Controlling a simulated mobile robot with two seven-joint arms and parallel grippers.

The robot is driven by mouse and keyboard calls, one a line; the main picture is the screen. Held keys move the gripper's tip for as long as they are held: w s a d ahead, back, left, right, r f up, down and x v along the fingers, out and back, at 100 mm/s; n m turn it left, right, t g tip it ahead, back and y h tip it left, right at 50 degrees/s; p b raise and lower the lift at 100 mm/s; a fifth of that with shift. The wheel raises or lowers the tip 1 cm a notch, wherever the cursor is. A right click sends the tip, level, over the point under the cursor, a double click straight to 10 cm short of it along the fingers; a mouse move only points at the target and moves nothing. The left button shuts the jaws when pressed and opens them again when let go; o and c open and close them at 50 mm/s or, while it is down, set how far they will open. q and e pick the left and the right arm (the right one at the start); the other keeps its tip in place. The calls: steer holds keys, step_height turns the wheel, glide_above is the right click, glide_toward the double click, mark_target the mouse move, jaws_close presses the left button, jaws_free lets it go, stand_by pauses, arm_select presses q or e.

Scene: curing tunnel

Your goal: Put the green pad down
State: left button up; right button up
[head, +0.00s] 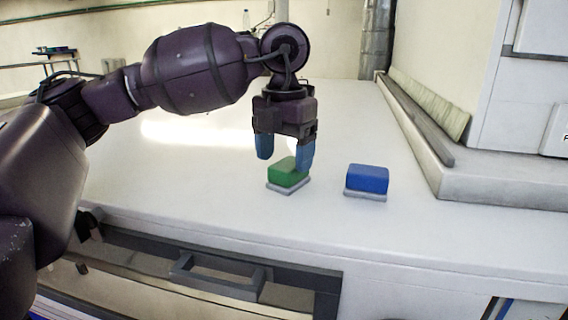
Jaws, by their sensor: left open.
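The green pad (287,174) is a small green block on a thin grey base. It sits on the white worktop (220,190), left of the blue pad. My left gripper (285,158) comes down from above with its blue fingers apart. One finger is at the green pad's upper right and covers part of it; the other is off to its upper left. Whether a finger touches the pad I cannot tell. My right gripper is not in view.
A blue pad (367,179) on a grey base stands just right of the green one. A grey ledge (420,125) and white cabinet border the right side. A drawer with a grey handle (218,280) is below the front edge. The worktop's left side is clear.

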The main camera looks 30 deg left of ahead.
mark_target(284, 161)
arm_select(q)
step_height(284, 161, up, 10)
steer(key=shift+b, duration=0.4)
stand_by(0.3)
